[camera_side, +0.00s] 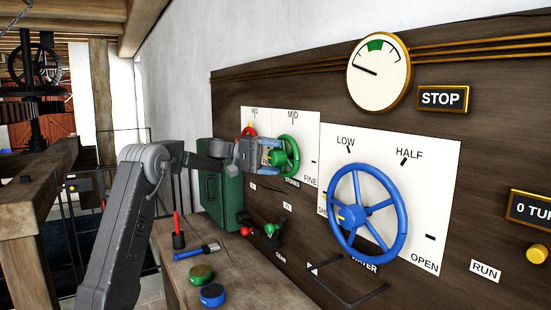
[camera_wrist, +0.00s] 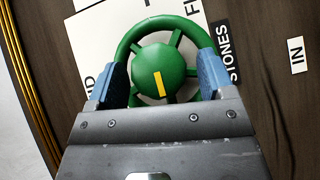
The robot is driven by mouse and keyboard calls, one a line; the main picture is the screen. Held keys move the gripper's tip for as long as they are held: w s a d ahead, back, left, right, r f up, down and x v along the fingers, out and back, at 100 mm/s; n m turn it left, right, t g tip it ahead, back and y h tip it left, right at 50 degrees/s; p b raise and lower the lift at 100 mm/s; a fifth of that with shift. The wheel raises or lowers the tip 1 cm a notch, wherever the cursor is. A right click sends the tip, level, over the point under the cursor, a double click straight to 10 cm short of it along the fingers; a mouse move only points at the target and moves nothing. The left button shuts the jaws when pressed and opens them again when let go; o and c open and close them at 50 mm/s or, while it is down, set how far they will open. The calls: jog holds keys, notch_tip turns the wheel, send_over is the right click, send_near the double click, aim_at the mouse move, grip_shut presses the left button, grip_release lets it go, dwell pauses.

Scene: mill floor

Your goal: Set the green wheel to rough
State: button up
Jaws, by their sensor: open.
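The green wheel (camera_side: 290,157) is mounted on a white card (camera_side: 306,132) marked MID and FINE, with STONES below. In the wrist view the green wheel (camera_wrist: 178,52) has a yellow mark on its hub, pointing toward my gripper's body, on the side away from FINE. The lettering there is hidden, and I see no ROUGH label. My gripper (camera_side: 267,155) is at the wheel from the left. Its blue fingers, seen in the wrist view (camera_wrist: 162,75), are apart on either side of the wheel; contact cannot be told.
A large blue wheel (camera_side: 397,217) marked WATER is to the right. A red wheel (camera_side: 249,130) and a green box (camera_side: 211,188) are behind my gripper. Small levers (camera_side: 272,232) are below.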

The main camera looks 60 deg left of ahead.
jog(key=v, duration=1.3)
jog(key=shift+d, duration=0.1)
jog(key=d+f+m+g+y, duration=0.1)
jog(key=d+f+g+y, duration=0.15)
jog(key=d, duration=1.05)
jog(key=d+f+m+g+y, duration=0.15)
jog(key=d+g, duration=0.25)
jog(key=d, duration=1)
jog(key=s+d+f+m+y, duration=0.2)
jog(key=s+d+f+y, duration=0.2)
jog(key=s, duration=0.4)
jog(key=s+d+f+m+y, duration=0.3)
jog(key=s+d+f+y, duration=0.1)
jog(key=s+d+f, duration=0.3)
jog(key=shift+s+d+f, duration=0.35)
jog(key=shift+s+f, duration=0.2)
jog(key=shift+s, duration=0.55)
